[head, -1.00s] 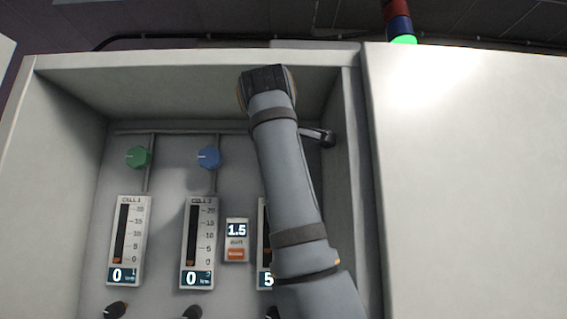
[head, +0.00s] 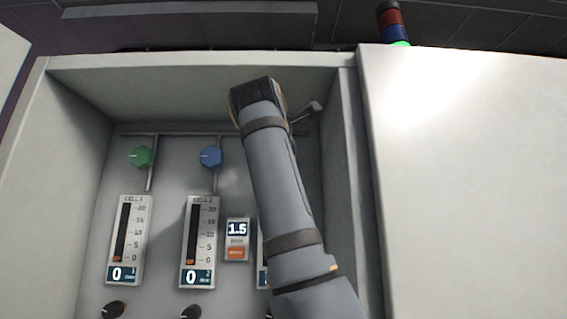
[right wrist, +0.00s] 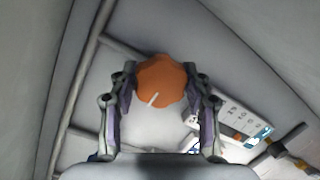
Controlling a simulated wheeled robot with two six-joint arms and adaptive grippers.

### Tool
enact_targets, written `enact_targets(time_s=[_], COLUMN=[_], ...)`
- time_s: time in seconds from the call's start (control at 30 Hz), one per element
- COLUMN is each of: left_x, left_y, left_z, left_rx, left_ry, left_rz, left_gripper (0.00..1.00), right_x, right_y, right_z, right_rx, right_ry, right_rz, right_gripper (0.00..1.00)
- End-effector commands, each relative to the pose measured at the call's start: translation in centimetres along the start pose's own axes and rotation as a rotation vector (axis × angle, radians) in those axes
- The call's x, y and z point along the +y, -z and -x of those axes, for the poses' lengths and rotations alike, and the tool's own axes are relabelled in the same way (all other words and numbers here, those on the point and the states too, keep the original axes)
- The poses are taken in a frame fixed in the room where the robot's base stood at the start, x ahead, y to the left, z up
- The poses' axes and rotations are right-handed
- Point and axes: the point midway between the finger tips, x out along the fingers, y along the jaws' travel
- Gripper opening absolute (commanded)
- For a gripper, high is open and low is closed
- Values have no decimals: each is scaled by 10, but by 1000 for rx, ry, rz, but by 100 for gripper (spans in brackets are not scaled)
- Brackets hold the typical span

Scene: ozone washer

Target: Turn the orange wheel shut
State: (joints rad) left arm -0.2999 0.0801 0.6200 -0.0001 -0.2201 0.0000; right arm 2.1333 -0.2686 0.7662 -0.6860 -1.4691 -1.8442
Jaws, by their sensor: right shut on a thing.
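The orange wheel (right wrist: 160,80) shows in the right wrist view, between the two fingers of my right gripper (right wrist: 161,88). The fingers are shut on it from both sides. A white mark on the wheel points down and to the left in that view. In the head view my right arm covers the wheel and the gripper's fingertips. The third gauge (head: 262,262) is mostly hidden behind my arm there; a gauge (right wrist: 228,120) also shows beside the wheel in the right wrist view. My left gripper is not in view.
A green wheel (head: 142,157) and a blue wheel (head: 211,157) sit left of my arm, above gauges reading 0 (head: 129,240) and 0 (head: 199,245). A grey lever (head: 314,108) is right of my arm. Cabinet walls enclose the recess.

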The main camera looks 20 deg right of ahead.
Motion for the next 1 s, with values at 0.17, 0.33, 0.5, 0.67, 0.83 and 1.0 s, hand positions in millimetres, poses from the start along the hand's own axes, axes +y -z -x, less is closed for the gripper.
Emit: enact_targets(time_s=[0.17,0.33,0.5,0.67,0.83,1.0], left_x=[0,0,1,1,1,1], left_y=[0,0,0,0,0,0], left_z=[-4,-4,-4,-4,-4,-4], left_rx=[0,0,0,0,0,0], left_ry=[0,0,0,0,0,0], left_rz=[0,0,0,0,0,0], left_gripper=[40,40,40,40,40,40], right_x=[-4,-3,-3,-3,-2,-1], right_y=[4,4,4,4,3,2], right_z=[-2,-2,-2,-2,-1,-1], right_rx=[1,0,0,0,-2,-4], right_ry=[3,0,0,0,-3,-6], right_rz=[48,67,70,69,68,66], right_gripper=[17,17,17,17,66,72])
